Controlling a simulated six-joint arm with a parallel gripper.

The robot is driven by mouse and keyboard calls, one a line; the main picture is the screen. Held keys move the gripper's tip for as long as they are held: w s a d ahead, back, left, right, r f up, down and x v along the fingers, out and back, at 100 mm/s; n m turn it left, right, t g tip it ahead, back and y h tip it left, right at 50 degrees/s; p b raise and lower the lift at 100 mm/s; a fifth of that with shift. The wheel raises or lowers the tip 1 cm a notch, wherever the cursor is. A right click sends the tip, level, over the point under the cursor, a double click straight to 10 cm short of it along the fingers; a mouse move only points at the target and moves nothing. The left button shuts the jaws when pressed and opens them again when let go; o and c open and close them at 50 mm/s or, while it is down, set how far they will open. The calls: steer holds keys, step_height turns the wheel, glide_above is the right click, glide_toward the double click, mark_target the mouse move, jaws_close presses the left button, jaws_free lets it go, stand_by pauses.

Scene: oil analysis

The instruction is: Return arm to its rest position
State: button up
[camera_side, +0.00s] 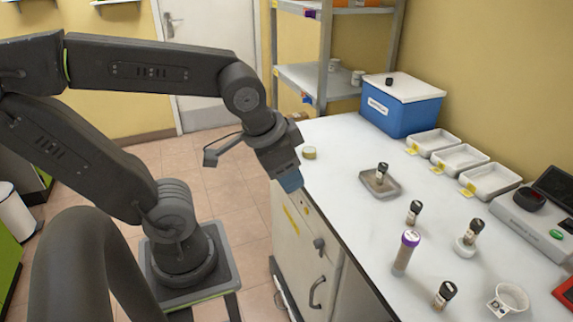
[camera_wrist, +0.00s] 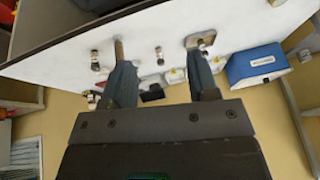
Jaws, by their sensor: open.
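My gripper (camera_side: 290,180) is at the left edge of the white bench in the side view, beside the cabinet front and apart from the objects on the bench. In the wrist view my gripper (camera_wrist: 160,80) shows two blue-grey fingers standing wide apart with nothing between them touching both. My arm is bent, with its upper link nearly level above the floor. No object is held.
The white bench (camera_side: 350,165) carries several dark-capped vials, such as one (camera_side: 415,212), a purple-capped tube (camera_side: 405,252), a grey tray (camera_side: 380,184), white bins (camera_side: 458,160), a blue box (camera_side: 400,110) and an instrument (camera_side: 535,215). A metal shelf (camera_side: 310,75) stands behind.

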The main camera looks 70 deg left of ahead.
steer(key=shift+s+d+r+n+t+h, duration=0.25)
steer(key=shift+d+r+n+t+h, duration=0.2)
steer(key=shift+d+r, duration=0.3)
